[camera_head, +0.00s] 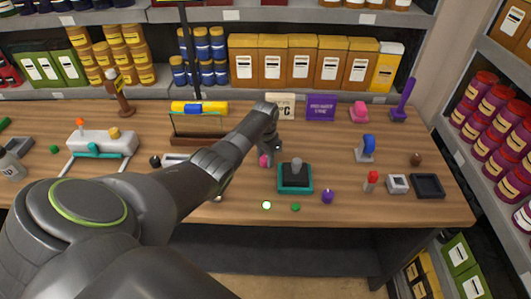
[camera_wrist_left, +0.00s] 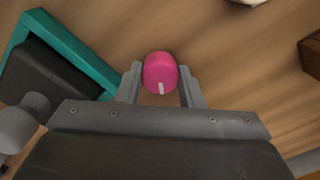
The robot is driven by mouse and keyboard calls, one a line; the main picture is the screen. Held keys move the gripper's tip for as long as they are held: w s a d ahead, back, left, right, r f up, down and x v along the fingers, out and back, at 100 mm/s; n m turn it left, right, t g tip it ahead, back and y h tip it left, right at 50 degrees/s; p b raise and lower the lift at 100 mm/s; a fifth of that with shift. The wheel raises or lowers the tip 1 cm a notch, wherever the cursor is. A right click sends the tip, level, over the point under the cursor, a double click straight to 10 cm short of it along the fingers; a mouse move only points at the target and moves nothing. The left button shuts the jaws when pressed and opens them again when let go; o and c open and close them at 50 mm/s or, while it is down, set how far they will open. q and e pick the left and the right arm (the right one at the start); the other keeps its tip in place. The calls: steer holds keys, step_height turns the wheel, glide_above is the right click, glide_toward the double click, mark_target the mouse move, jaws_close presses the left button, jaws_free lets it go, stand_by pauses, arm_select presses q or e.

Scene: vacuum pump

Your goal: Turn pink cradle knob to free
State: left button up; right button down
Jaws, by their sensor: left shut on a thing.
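The pink knob (camera_head: 264,160) stands on the wooden table in the head view, partly hidden by my left gripper (camera_head: 271,150). In the left wrist view the pink knob (camera_wrist_left: 160,70) sits between the two fingers, which are shut on its sides. A short white mark on the knob's top points toward the gripper's body in that view. Which setting the mark stands for cannot be read. My right gripper is not in view.
A teal-framed dark block with a grey knob (camera_head: 295,177) stands right beside the gripper. A yellow cylinder with a blue band (camera_head: 200,107) is behind. A purple sign (camera_head: 321,107) stands at the back.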

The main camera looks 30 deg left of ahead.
arm_select(q)
steer(key=n+p, duration=0.1)
steer(key=n, duration=0.2)
steer(key=shift+r+n, duration=0.15)
steer(key=shift+n, duration=0.15)
steer(key=shift+n+p, duration=0.7)
steer(key=shift+n, duration=0.7)
steer(key=o, duration=1)
steer(key=shift+c, duration=0.2)
